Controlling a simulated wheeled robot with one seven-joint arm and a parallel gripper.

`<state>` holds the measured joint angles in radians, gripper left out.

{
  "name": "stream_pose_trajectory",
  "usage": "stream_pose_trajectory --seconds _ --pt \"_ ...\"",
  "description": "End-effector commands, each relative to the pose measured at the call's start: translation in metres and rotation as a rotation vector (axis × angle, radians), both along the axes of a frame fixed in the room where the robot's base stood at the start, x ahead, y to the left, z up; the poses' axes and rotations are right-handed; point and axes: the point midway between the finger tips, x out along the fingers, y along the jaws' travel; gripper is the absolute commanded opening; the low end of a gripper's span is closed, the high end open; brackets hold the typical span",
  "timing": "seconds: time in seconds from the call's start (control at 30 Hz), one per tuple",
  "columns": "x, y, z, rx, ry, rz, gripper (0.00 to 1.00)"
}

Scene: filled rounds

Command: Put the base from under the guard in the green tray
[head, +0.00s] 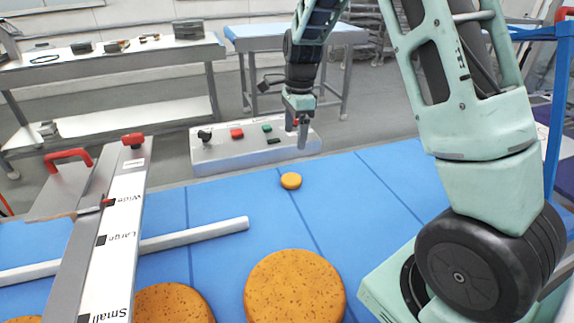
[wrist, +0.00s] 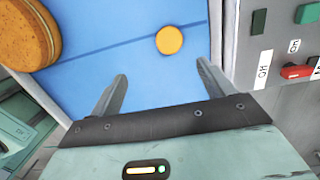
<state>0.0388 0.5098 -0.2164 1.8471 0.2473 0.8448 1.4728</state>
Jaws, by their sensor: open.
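Several golden-brown speckled round bases lie on the blue belt. One base (head: 172,303) is partly hidden by the grey guard (head: 70,270), which carries a white scale marked Wide, Large and Small. A sliver of another base (head: 25,319) shows at the lower left edge. A large base (head: 295,290) lies in the open, right of the guard. A small round (head: 291,181) lies farther back; it also shows in the wrist view (wrist: 170,40). My gripper (head: 298,128) is open and empty above the belt's far edge; its fingers show in the wrist view (wrist: 162,72). I cannot make out a green tray.
A control box (head: 255,146) with red and green buttons stands beyond the belt (head: 370,185). A white rail (head: 195,236) crosses the belt beside the guard. Red handles (head: 68,157) top the guard. Metal tables stand behind. The belt's right middle is clear.

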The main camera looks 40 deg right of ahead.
Motion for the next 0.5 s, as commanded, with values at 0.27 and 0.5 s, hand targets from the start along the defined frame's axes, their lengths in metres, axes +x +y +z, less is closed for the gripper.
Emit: stream_pose_trajectory --seconds 0.27,0.5 --pt "0.008 -0.003 0.001 -0.088 -0.013 0.022 0.81" --pt "0.007 -0.003 -0.048 -0.085 -0.01 0.022 0.81"
